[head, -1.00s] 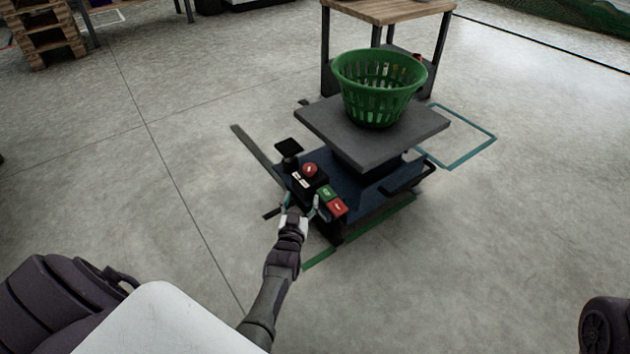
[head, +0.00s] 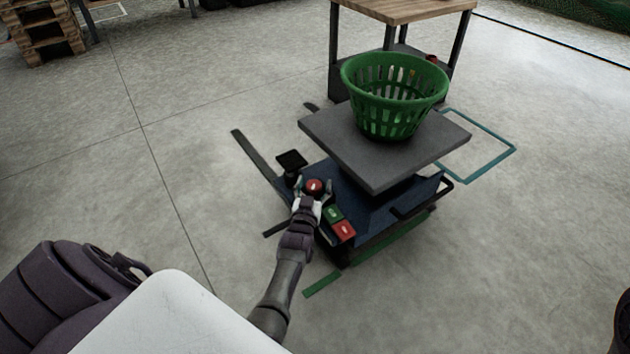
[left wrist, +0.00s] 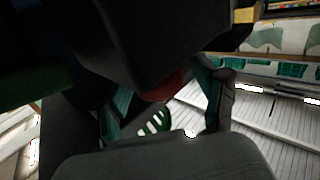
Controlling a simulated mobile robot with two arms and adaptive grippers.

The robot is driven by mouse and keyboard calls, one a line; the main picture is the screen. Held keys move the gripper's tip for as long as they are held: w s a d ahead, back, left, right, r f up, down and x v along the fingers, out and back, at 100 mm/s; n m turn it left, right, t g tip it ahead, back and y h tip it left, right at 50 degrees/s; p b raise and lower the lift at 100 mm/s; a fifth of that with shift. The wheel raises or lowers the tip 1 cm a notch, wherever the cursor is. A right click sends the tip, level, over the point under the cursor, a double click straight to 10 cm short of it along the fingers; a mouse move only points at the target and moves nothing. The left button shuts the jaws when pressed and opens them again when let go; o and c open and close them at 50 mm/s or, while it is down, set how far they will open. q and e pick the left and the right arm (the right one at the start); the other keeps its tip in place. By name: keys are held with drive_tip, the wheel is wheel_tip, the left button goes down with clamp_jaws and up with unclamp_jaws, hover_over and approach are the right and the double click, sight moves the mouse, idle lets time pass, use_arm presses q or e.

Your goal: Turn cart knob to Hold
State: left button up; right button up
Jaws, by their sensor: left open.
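The cart (head: 352,215) is dark blue with a grey raised platform (head: 345,152). Its red round knob (head: 314,186) sits on the control box at the cart's near left corner. My left gripper (head: 314,190) is open, with its fingers on either side of the knob in the head view; I cannot tell whether they touch it. In the left wrist view the open fingers (left wrist: 168,108) show with a red piece (left wrist: 166,88) between them, partly hidden by a dark shape. The knob's setting cannot be read. My right gripper is not in view.
A green button (head: 333,213) and a red button (head: 343,230) sit close to my left gripper. A small dark screen (head: 291,160) stands behind it. A green basket (head: 392,112) rests on the platform. A wooden-topped table (head: 400,10) stands behind. The floor left is clear.

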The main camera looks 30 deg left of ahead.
use_arm(q)
drive_tip(key=shift+c, duration=0.7)
drive_tip(key=c, duration=1)
